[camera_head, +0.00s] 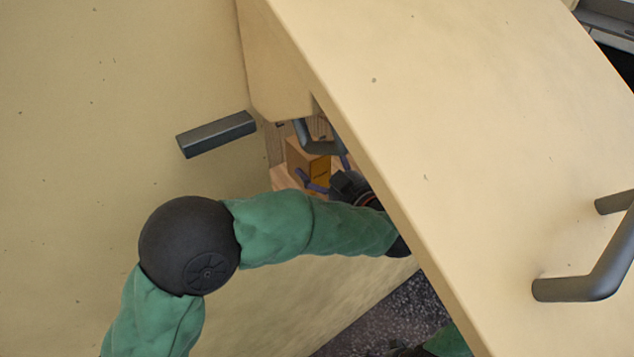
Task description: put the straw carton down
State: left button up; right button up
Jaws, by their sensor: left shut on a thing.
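The straw carton (316,166), a small yellow-brown box, shows in the gap between two cream panels. My left arm reaches in from the lower left, and my left gripper (306,154) is shut on the carton, with a dark finger above it and a purplish one below. The near panel hides part of the gripper and the carton's right side. I cannot tell whether the carton touches the surface beneath it. Of my right arm only a bit of green sleeve shows at the bottom edge; its gripper is out of view.
A large cream panel (480,130) with a dark bar handle (590,280) slants across the right, close to my left forearm. Another cream surface (110,90) with a dark bar (216,134) fills the left. A wooden surface (283,179) lies by the carton. Dark speckled floor (385,315) shows below.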

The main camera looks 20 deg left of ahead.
aim_at(324, 185)
pick_arm(q)
jog(key=f+b, duration=0.1)
jog(key=f, duration=0.1)
jog(key=f+b, duration=0.1)
jog(key=f, duration=0.1)
jog(key=shift+w+a, duration=0.1)
jog(key=shift+a, duration=0.3)
jog(key=o, duration=1.2)
jog(key=shift+f, duration=0.1)
